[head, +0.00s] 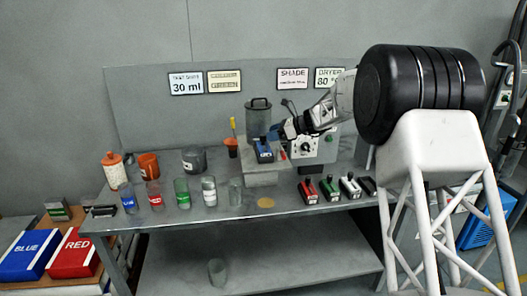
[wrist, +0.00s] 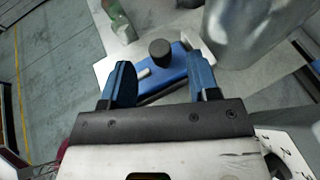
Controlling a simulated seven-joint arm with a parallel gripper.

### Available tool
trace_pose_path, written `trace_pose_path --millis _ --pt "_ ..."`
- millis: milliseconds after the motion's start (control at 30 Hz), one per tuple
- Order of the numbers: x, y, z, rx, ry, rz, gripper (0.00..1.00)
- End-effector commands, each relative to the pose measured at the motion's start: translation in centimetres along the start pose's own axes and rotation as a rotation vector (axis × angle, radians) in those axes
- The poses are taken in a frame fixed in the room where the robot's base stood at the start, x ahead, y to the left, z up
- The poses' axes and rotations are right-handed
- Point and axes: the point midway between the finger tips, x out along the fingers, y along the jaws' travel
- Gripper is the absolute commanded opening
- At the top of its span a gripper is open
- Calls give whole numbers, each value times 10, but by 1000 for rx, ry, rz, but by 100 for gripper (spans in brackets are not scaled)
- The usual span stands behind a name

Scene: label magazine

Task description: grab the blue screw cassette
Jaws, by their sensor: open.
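The blue screw cassette (head: 264,152) sits on a grey stand (head: 262,175) on the bench, in front of a grey lidded canister. In the wrist view the cassette (wrist: 176,72) is a blue body with a black knob and a small pale label, lying slantwise. My gripper (head: 277,133) is just above and beside it, reaching in from the right. In the wrist view my gripper's two blue fingers (wrist: 161,75) are apart, with the cassette showing between and beyond them. Nothing is held. Whether a finger touches the cassette cannot be told.
Red, green and white cassettes (head: 329,186) stand in a row to the right, with a dark one beside them. Labelled glasses (head: 182,194) stand at the left front. The grey canister (head: 258,118) and a dryer machine (head: 318,148) stand close to my gripper.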

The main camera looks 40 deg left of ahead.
Motion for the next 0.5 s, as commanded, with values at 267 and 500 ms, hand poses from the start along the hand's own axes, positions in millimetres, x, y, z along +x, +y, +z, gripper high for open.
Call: trace_pose_path --millis 267,500 --pt "31 1 -2 1 0 2 55" --pt "46 0 -3 1 0 0 55"
